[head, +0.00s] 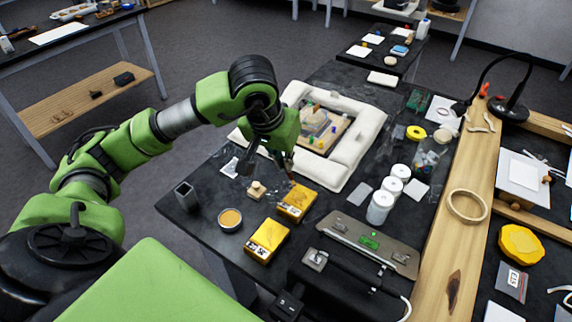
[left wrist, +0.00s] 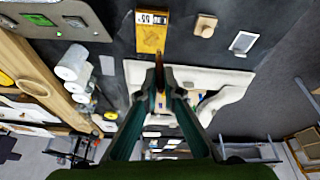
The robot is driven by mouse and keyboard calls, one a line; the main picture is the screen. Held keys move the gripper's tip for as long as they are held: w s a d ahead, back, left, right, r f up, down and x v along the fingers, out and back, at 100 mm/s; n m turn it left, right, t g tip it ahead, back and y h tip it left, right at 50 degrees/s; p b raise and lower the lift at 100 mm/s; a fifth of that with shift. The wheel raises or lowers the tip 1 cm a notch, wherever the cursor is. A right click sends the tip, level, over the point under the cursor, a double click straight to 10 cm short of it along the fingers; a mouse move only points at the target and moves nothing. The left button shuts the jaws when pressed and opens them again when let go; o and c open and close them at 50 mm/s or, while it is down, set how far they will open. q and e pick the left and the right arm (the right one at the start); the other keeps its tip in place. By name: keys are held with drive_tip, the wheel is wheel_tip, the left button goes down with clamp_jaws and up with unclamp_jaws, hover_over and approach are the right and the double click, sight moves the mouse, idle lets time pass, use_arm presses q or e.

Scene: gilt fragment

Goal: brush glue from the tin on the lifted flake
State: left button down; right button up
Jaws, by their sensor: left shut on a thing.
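My left gripper (head: 281,158) is above the dark table, between the padded frame and the yellow boxes. It also shows in the left wrist view (left wrist: 160,88), its fingers shut on a slender brown thing, seemingly the brush (left wrist: 159,62). The brush tip is not clear. A round tin (head: 230,218) with amber glue stands open near the table's front left edge, apart from the gripper. The gilt fragment (head: 323,131) lies inside a white padded frame (head: 366,143); the lifted flake is too small to tell. My right gripper is not in view.
Two yellow boxes (head: 267,238) (head: 296,202) lie near the tin. A small wooden block (head: 256,190) and a dark square cup (head: 187,196) stand close by. White jars (head: 380,206) stand right of the frame. A black lamp (head: 512,106) stands at the right.

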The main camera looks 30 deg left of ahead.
use_arm(q)
wheel_tip(320, 180, up, 2)
drive_tip(key=shift+d+r+p, duration=0.1)
drive_tip(key=shift+p, duration=0.25)
drive_tip(key=shift+r, duration=0.3)
drive_tip(key=shift+a+r+p, duration=0.2)
drive_tip(key=shift+r+p, duration=0.4)
drive_tip(key=shift+r, duration=0.3)
drive_tip(key=shift+d+r, duration=0.1)
drive_tip(key=shift+d, duration=0.05)
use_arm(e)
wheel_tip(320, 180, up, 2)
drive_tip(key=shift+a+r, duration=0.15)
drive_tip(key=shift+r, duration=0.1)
